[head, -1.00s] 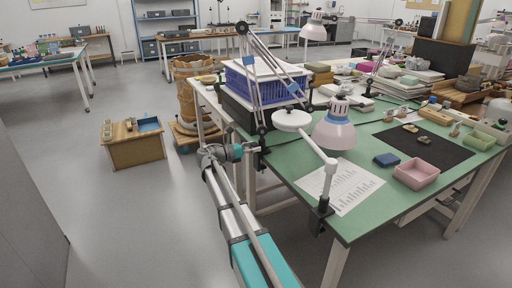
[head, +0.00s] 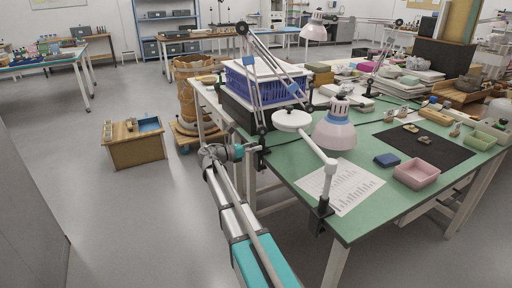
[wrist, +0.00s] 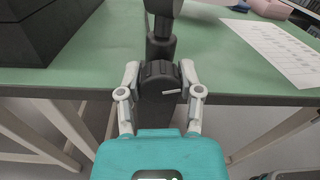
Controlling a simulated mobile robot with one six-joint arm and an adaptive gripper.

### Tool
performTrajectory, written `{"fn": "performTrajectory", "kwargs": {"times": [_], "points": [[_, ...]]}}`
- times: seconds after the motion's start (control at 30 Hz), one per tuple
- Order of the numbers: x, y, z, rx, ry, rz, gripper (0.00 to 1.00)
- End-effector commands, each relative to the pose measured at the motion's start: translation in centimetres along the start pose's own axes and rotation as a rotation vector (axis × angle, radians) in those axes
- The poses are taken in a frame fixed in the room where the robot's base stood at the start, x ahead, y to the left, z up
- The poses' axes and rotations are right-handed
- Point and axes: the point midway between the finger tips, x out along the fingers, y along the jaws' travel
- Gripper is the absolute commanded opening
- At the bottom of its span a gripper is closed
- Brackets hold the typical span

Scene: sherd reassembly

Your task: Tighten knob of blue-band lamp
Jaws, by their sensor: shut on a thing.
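The lamp with a blue band (head: 335,127) has a pale pinkish shade over the green table, and its jointed arm rises from a dark clamp at the table's left edge. In the wrist view, the clamp's dark ribbed knob (wrist: 160,82) with a white line on its face sits at the table edge, below the lamp's dark post (wrist: 163,22). My gripper (wrist: 160,88) has one pale finger on each side of the knob and is shut on it. In the head view, my gripper (head: 256,149) is at the clamp, and the knob is too small to make out.
A white round-headed lamp (head: 292,120) is clamped at the near table corner, close to my arm. A blue crate (head: 262,82) stands behind the clamp. A printed sheet (head: 352,188), a pink tray (head: 416,174) and a dark mat (head: 440,150) lie on the table.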

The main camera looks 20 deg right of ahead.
Motion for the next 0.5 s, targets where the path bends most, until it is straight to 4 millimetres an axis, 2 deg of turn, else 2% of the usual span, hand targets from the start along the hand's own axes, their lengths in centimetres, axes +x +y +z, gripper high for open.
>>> {"fn": "performTrajectory", "kwargs": {"times": [0.27, 0.5], "points": [[-0.47, 0.02, -0.07, 0.119, 0.007, 0.005, 0.00], [-0.51, -0.01, -0.08, 0.298, 0.013, 0.007, 0.00]]}}
